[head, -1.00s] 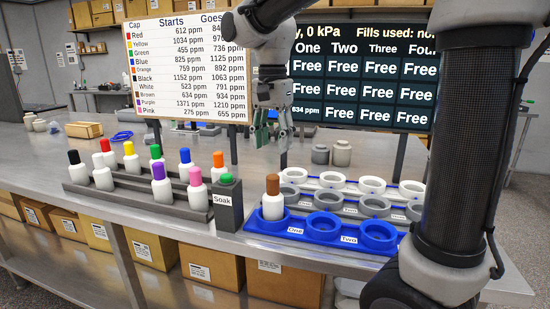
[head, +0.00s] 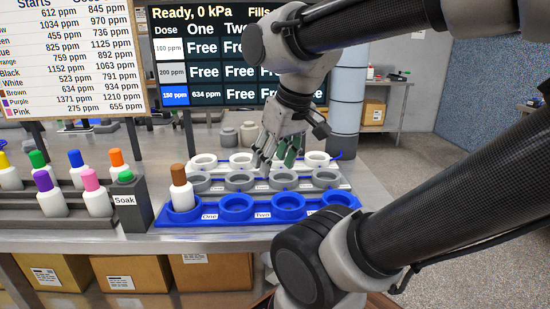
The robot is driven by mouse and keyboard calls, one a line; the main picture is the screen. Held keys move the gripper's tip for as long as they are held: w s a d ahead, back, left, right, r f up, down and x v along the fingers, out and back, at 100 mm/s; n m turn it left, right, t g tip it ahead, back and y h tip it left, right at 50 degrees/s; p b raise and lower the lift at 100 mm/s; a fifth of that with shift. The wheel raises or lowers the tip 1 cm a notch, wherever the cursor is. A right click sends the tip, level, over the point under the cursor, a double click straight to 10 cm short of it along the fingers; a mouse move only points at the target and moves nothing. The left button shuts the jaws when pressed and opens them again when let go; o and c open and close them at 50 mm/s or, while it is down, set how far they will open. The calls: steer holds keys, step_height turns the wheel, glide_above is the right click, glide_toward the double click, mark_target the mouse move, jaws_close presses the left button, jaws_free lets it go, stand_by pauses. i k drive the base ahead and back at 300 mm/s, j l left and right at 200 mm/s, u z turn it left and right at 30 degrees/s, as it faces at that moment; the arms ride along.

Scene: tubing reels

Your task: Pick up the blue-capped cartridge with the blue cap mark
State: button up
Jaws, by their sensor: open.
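The blue-capped cartridge (head: 77,176) is a white bottle with a blue cap. It stands upright in the back row of the dark rack (head: 12,213) at the left, between a green-capped and an orange-capped one. Its lower part is hidden behind the front row. My gripper (head: 276,158) is open and empty. It points down over the white and grey ring holders, well to the right of the blue-capped cartridge and apart from it.
Purple-capped (head: 47,193) and pink-capped (head: 93,194) cartridges stand in front. A Soak block (head: 127,203) with a green button is right of the rack. A brown-capped cartridge (head: 181,189) stands in the blue holder (head: 262,219). A board (head: 78,60) and a screen (head: 190,50) rise behind.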

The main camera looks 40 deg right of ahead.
mark_target(74, 157)
steer(key=i+j+z, duration=0.15)
steer(key=j, duration=0.35)
steer(key=i+j+z, duration=0.1)
steer(key=j, duration=0.45)
steer(key=i+j+z, duration=0.15)
steer(key=j, duration=0.4)
steer(key=i+j+z, duration=0.1)
steer(key=j, duration=0.45)
steer(key=i+j+z, duration=0.35)
steer(key=j, duration=0.3)
